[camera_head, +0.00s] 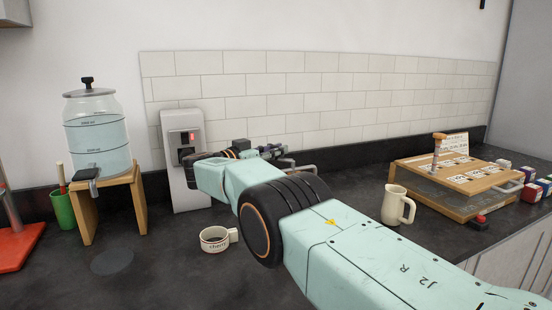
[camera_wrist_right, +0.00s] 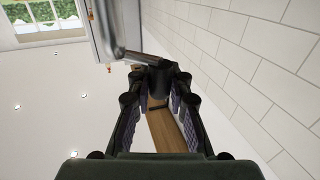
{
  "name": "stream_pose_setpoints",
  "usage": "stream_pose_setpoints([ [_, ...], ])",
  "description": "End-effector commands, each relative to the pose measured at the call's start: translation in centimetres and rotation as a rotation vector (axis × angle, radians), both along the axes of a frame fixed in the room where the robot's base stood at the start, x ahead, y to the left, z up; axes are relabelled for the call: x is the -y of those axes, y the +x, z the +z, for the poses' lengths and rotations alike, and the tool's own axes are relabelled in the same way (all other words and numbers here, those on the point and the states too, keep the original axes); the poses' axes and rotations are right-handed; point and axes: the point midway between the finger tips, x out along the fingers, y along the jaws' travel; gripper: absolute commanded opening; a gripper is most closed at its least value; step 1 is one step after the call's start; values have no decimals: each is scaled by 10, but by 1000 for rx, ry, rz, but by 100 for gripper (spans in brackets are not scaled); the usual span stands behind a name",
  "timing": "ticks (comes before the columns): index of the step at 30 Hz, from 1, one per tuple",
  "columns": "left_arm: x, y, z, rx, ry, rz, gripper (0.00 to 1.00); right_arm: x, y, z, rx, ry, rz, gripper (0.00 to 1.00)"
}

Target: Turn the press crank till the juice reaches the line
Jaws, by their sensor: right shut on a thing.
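My right gripper (camera_head: 272,154) reaches across the middle of the head view, in front of the tiled wall. In the right wrist view its two fingers (camera_wrist_right: 156,72) close around a dark grip, the crank handle (camera_wrist_right: 158,84), which joins a grey metal bar (camera_wrist_right: 130,52). Part of a grey bar also shows beside the gripper in the head view (camera_head: 302,168). The rest of the press is hidden behind my arm or not clear. A lidded glass jar (camera_head: 97,135) at the left has marked lines and pale bluish liquid. My left gripper is not in view.
The jar stands on a wooden stand (camera_head: 137,200) beside a green cup (camera_head: 63,209). A grey-white wall unit (camera_head: 190,195) stands behind my gripper. A lettered white mug (camera_head: 213,246), a cream jug (camera_head: 391,204) and a wooden-topped case (camera_head: 440,199) are on the dark counter.

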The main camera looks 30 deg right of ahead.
Motion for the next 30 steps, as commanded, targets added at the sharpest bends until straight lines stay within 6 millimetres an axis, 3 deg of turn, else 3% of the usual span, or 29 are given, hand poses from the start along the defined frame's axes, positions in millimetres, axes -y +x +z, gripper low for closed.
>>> stream_pose_setpoints([
  [17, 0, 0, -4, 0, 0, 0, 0, -1, 0, 4, 4, -1, -6, 0],
  [18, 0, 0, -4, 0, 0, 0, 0, -1, 0, 4, 4, -1, -6, 18],
  [26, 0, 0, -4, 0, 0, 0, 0, 0, 0, 2, 2, 1, -8, 40],
  [30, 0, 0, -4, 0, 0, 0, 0, 0, -1, 1, 0, 2, -9, 42],
])
